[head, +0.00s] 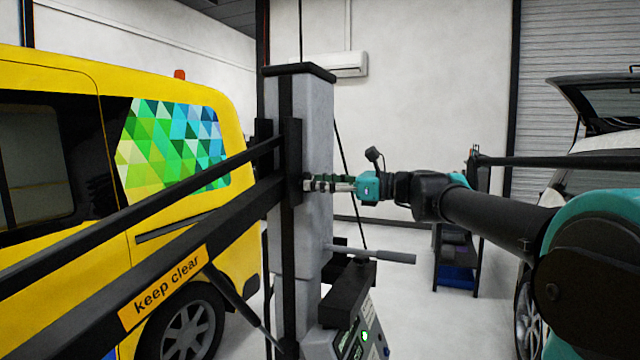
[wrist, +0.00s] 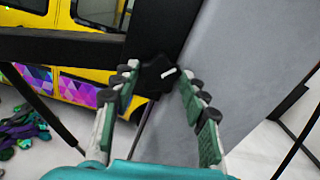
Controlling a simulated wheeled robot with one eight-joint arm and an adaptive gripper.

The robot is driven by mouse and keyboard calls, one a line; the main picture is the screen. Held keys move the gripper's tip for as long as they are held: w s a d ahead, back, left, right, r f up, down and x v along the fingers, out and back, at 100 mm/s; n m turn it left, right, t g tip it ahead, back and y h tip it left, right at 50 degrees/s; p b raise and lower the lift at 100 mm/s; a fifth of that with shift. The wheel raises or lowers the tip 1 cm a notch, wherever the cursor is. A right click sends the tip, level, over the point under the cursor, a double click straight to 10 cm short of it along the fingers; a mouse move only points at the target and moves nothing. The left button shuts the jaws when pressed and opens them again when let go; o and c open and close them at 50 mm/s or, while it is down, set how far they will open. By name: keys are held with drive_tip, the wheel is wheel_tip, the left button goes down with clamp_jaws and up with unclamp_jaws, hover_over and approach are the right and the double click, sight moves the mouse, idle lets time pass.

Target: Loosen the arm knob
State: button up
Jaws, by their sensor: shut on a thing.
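The arm knob (wrist: 153,79) is a dark, lobed knob with a white mark, on the black bracket (wrist: 158,30) beside the grey column, in the middle of the wrist view. My gripper (wrist: 158,76) has its green-padded fingers on the left and right of the knob and is shut on it. In the head view my gripper (head: 316,184) reaches in from the right to the bracket on the grey column (head: 318,130). The knob is hidden or too small to tell there.
Black arms, one with a "keep clear" label (head: 163,287), run left from the column past a yellow van (head: 215,240). A grey-handled lever (head: 388,257) and a control box (head: 362,340) sit below my gripper. A shelf cart (head: 456,250) stands behind my arm.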

drive_tip(key=n, duration=1.3)
drive_tip(key=shift+s+f+n, duration=0.2)
drive_tip(key=shift+n, duration=0.2)
idle(0.4)
drive_tip(key=o, duration=1.2)
drive_tip(key=shift+c, duration=0.2)
drive_tip(key=v, duration=1.2)
